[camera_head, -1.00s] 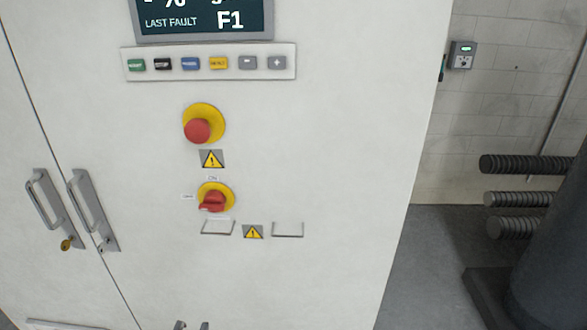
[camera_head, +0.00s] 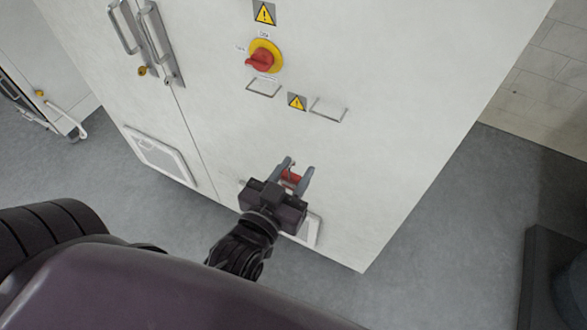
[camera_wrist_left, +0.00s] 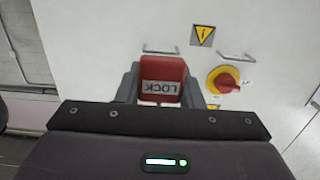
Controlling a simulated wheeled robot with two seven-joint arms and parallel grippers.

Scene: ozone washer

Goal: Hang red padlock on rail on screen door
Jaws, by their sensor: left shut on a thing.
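My left gripper (camera_head: 298,171) is in front of the white cabinet, low in the head view, shut on the red padlock (camera_head: 291,178). In the left wrist view the padlock (camera_wrist_left: 162,80) shows its red body with "LOCK" lettering between the grey fingers; its shackle is not clearly seen. Two thin silver rails are on the door: a left rail (camera_head: 263,88) below the red switch, and a right rail (camera_head: 328,110). The padlock appears below both in the head view and apart from them. My right gripper is not in view.
The red rotary switch on a yellow plate (camera_head: 264,57) sits above the left rail. A yellow warning label (camera_head: 297,101) lies between the rails. Door handles (camera_head: 158,42) stick out at the left. A vent panel (camera_head: 157,155) is low on the left door.

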